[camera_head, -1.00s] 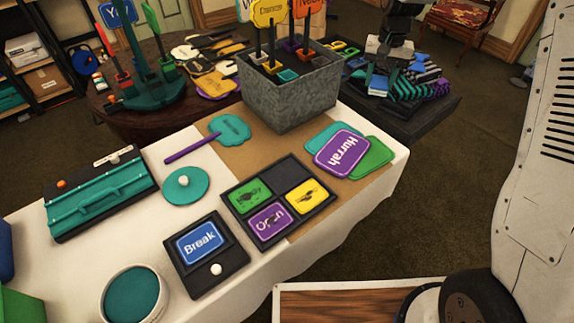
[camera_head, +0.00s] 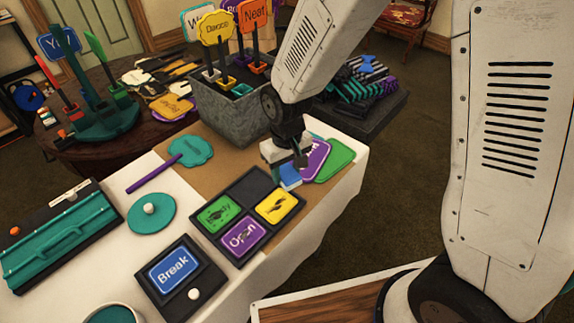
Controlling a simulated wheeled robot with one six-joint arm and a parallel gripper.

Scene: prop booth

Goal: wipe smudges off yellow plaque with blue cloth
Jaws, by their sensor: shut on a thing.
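The yellow plaque (camera_head: 274,207) lies in the right compartment of a dark four-compartment tray (camera_head: 262,232). Dark smudges show on its face. My gripper (camera_head: 288,163) points down just behind the plaque and is shut on the blue cloth (camera_head: 289,178). The cloth hangs under the fingers, close to the tray's back right edge; whether it touches anything cannot be told. A green plaque (camera_head: 217,214) and a purple plaque (camera_head: 242,238) with dark marks lie in other compartments. The back compartment is empty.
Purple and green signs (camera_head: 335,162) lie right of my gripper, partly hidden. A grey metal planter (camera_head: 222,117) with upright signs stands behind. A black box with a blue "Break" plaque (camera_head: 174,270) is in front. White tablecloth is clear at the front right.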

